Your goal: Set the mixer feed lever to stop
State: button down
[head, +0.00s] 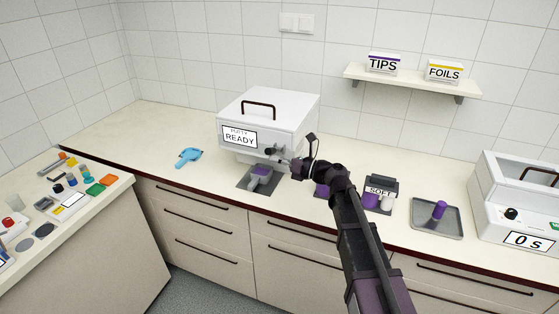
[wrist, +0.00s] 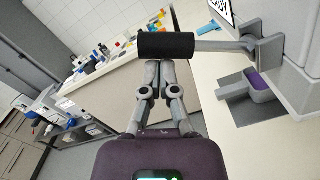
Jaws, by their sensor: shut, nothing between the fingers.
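The mixer is a white box (head: 268,118) on the counter with a black top handle and a sign ending in READY. Its feed lever is a grey rod with a black cylindrical grip (wrist: 166,45), reaching left from the mixer's side in the wrist view. In the head view the black knob (head: 271,151) on the mixer's front seems to be part of it. My gripper (wrist: 167,64) is shut and empty, its fingertips right at the grip's lower edge; I cannot tell whether they touch. It also shows at the mixer's front in the head view (head: 296,166). No stop marking is readable.
A grey scoop-like holder (head: 259,176) with purple putty sits below the mixer's front. A blue tool (head: 188,156) lies left. A SOFT stand (head: 382,190), a grey tray (head: 437,222) and a 0 s machine (head: 520,215) stand right. The left counter holds many small items.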

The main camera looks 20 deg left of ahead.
jog(key=shift+f, duration=0.1)
dwell(0.3)
jog(key=s+d+f+b, duration=0.2)
jog(key=d+f+b, duration=0.1)
jog(key=d, duration=0.7)
jog(key=shift+d+f+b, duration=0.35)
jog(key=shift+f+b, duration=0.05)
jog(key=shift+b, duration=0.05)
jog(key=shift+s, duration=0.1)
dwell(0.4)
jog(key=s+d+f+n+h+p, duration=0.1)
jog(key=s+d+f+n+h, duration=0.1)
jog(key=d+f+n+h, duration=0.45)
jog(key=s+d+f+n+h, duration=0.3)
jog(key=d+f+n, duration=0.35)
jog(key=d, duration=0.25)
jog(key=s+d+f+n+h, duration=0.1)
jog(key=s+d+n+h, duration=0.1)
jog(key=d, duration=0.4)
jog(key=s+d+f+n+h, duration=0.2)
jog(key=d+n+h, duration=0.2)
jog(key=d, duration=0.3)
jog(key=s+d+f+n+h+p, duration=0.1)
jog(key=s+d+n+h, duration=0.1)
jog(key=d, duration=0.4)
jog(key=shift+d+f+n+g+h, duration=0.15)
jog(key=shift+d+n+g+h, duration=0.3)
jog(key=shift+n, duration=0.75)
